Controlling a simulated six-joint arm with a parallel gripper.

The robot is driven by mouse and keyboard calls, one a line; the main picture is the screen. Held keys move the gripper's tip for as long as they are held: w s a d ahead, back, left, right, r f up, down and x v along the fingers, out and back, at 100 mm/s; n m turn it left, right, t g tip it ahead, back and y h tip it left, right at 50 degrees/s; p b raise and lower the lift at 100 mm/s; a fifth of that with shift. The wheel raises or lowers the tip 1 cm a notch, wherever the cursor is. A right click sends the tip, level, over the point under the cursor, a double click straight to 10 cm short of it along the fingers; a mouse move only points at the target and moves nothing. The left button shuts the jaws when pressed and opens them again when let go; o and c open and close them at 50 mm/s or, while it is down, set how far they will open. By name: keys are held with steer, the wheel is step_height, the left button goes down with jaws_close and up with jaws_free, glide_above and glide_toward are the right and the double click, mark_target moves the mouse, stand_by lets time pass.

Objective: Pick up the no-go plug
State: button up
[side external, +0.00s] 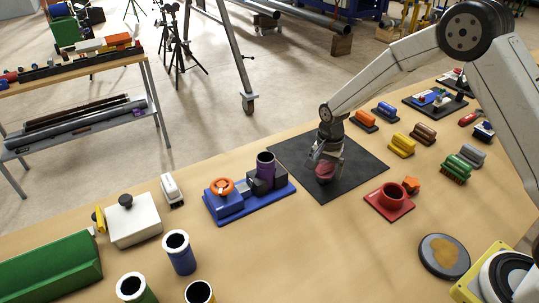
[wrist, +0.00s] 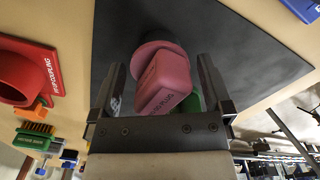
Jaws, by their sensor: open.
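The no-go plug (wrist: 168,82) is pinkish red with a blocky labelled handle and a round flange. In the wrist view it lies between the two fingers of my gripper (wrist: 160,75), with gaps visible beside it. The fingers are open, and I see no clear grip on it. In the side view the plug (side external: 325,171) is low over or on the black mat (side external: 365,157), directly below my gripper (side external: 325,158), which partly hides it. A small green part shows behind the plug near the right finger in the wrist view; I cannot tell what it is.
A blue fixture (side external: 250,201) with a purple pipe stands left of the mat. A red pipe coupling (side external: 390,202) sits close on the right. Several brushes and blocks line the table's far right. Bare tabletop lies in front of the mat.

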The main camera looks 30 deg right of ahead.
steer(key=shift+f, duration=0.75)
steer(key=c, duration=1.3)
